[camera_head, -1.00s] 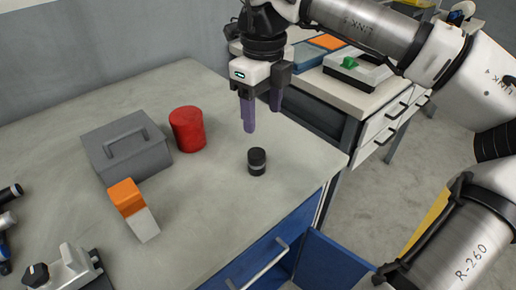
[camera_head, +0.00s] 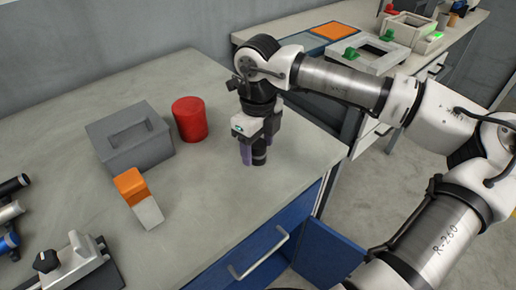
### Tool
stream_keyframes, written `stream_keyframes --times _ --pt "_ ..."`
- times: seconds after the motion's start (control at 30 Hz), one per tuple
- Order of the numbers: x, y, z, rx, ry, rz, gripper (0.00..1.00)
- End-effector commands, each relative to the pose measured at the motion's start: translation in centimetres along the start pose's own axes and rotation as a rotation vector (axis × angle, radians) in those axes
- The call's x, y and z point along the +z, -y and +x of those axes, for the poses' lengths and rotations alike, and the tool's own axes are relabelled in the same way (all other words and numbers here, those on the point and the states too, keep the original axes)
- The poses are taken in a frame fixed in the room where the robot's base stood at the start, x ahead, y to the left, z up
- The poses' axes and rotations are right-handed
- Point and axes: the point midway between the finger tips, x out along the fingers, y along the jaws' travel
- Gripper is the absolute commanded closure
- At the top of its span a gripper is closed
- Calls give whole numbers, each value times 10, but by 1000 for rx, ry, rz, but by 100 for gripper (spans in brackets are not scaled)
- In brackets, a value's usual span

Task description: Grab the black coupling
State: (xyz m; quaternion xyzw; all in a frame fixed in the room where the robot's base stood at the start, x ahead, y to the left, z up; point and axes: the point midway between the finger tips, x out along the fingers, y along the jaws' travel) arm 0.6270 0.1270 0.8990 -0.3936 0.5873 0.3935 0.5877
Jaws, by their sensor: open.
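The black coupling (camera_head: 259,155) is a small dark cylinder with a grey band, upright on the grey workbench (camera_head: 205,217) near its right part. My gripper (camera_head: 253,160) points down at it, with its purple fingers low near the bench top. One finger shows at the left side of the coupling; the other finger is mostly hidden behind it. The gripper is open, and I cannot tell whether a finger touches the coupling. The coupling's top is covered by the gripper body.
A black-knobbed device (camera_head: 72,262) is at the front left. A blue drawer (camera_head: 262,255) is below the bench edge. A second bench (camera_head: 345,75) stands behind.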

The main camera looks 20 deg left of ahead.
Motion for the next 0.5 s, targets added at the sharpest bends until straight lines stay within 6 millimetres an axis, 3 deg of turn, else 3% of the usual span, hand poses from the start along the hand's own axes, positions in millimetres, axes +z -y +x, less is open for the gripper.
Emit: stream_keyframes --times 0.27,0.5 --pt "0 0 3 0 -1 0 40" --pt "0 0 3 0 -1 0 72"
